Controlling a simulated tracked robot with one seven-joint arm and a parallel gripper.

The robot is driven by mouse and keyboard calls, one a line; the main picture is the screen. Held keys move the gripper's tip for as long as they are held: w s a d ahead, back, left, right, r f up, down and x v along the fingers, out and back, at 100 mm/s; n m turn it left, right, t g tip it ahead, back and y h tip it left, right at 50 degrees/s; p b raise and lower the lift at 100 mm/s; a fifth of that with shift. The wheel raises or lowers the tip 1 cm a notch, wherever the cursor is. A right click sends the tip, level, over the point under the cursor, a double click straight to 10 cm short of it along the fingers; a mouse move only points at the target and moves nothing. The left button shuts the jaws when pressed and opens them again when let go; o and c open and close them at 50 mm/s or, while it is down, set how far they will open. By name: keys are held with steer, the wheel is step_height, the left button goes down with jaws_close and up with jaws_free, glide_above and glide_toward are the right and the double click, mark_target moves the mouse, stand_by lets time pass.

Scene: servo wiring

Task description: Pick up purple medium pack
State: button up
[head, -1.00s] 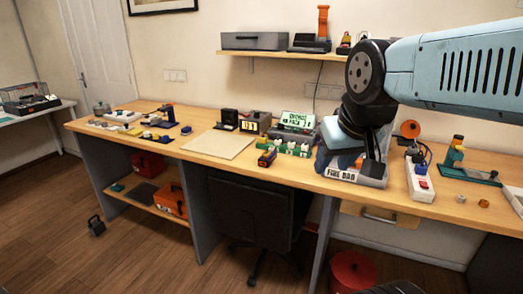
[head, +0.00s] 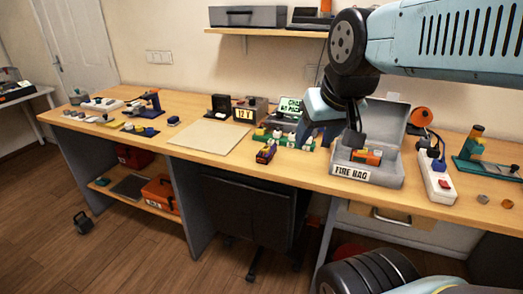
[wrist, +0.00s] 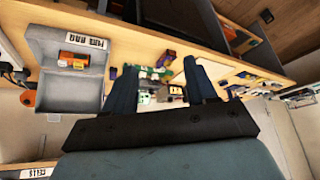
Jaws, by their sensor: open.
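The purple medium pack seems to be the small dark purple block with orange ends (head: 266,153) on the workbench, in front of the green charging board (head: 283,138). In the wrist view a small purplish block (wrist: 171,55) beside the board looks like the same pack. My gripper (head: 333,140) is above the bench, to the right of the pack and by the left side of the fire bag. In the wrist view its two dark blue fingers (wrist: 160,78) are spread with nothing held between them. The fingers hide part of the bench there.
The open grey fire bag (head: 400,178) holds an orange pack (head: 366,155). A white power strip (head: 437,178) lies to its right. A beige mat (head: 210,138) lies left of the purple pack. A shelf (head: 265,34) hangs above the bench.

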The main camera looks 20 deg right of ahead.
steer(key=o, duration=0.4)
steer(key=w+a+f+t, duration=0.1)
steer(key=w+a, duration=0.1)
steer(key=w, duration=0.3)
steer(key=w+a+f+t+y, duration=0.1)
steer(key=w+a, duration=0.2)
steer(key=w, duration=0.2)
steer(key=w+a+f+m+t+y, duration=0.1)
steer(key=w+a, duration=0.1)
steer(key=w, duration=0.3)
steer(key=shift+w+a+f, duration=0.15)
steer(key=shift+a+f, duration=0.1)
steer(key=shift+a, duration=0.05)
steer(key=w+a+f+m+t, duration=0.25)
steer(key=w+f, duration=0.25)
steer(key=w, duration=0.3)
steer(key=m+t+h, duration=0.2)
steer(key=m+h, duration=0.2)
steer(key=h, duration=0.8)
glide_toward(267, 149)
steer(key=x, duration=0.3)
steer(key=f+x, duration=0.1)
steer(key=x, duration=0.3)
steer(key=shift+a+f, duration=0.15)
steer(key=shift+a, duration=0.1)
steer(key=shift+x, duration=2.85)
